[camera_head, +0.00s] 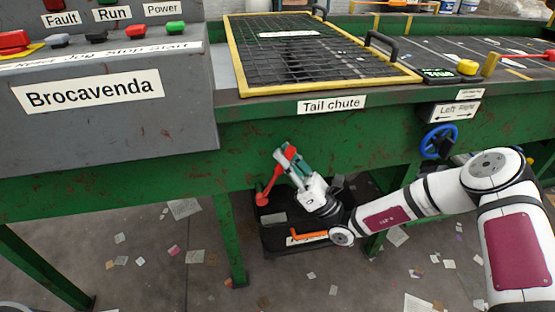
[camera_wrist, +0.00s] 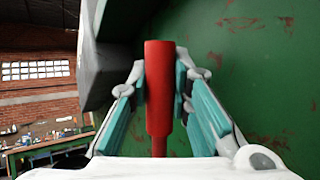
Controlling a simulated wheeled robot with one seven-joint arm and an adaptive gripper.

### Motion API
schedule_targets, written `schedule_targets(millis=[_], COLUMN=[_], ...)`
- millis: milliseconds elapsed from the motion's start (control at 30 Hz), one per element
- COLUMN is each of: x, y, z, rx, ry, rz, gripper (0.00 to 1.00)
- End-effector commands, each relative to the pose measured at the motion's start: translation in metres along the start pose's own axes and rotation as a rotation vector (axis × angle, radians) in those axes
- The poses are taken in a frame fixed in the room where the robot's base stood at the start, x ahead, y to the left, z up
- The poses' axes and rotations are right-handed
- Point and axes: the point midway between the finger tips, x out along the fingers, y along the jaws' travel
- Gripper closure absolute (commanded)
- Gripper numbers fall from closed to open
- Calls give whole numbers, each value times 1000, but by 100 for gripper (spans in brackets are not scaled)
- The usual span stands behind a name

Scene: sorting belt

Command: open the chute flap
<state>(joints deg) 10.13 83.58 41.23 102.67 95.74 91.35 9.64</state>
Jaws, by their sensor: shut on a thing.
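A red handle (camera_head: 271,182) shows under the green conveyor frame, below and left of the "Tail chute" label (camera_head: 331,105). My gripper (camera_head: 289,163) is at this handle, with its teal finger pads against it. In the wrist view the red handle (camera_wrist: 159,85) stands upright between the two fingers of my gripper (camera_wrist: 162,82), which is shut on it. The chute flap itself cannot be made out clearly.
A blue handwheel (camera_head: 438,141) is to the right. The grey control panel (camera_head: 110,100) overhangs at left. Paper scraps litter the floor.

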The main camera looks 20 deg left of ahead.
Motion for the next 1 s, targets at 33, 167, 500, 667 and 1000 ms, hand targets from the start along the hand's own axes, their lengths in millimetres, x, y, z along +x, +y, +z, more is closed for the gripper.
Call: schedule_targets(millis=[33,167,500,667,1000], x=[-5,-12,-23,-25,-27], y=[-3,-7,-15,-16,-18], z=[-1,2,5,5,6], rx=[10,40,91,102,109], ry=[-18,-65,-147,-164,-174], rz=[-7,-17,-37,-41,-45], gripper=[100,100,100,100,100])
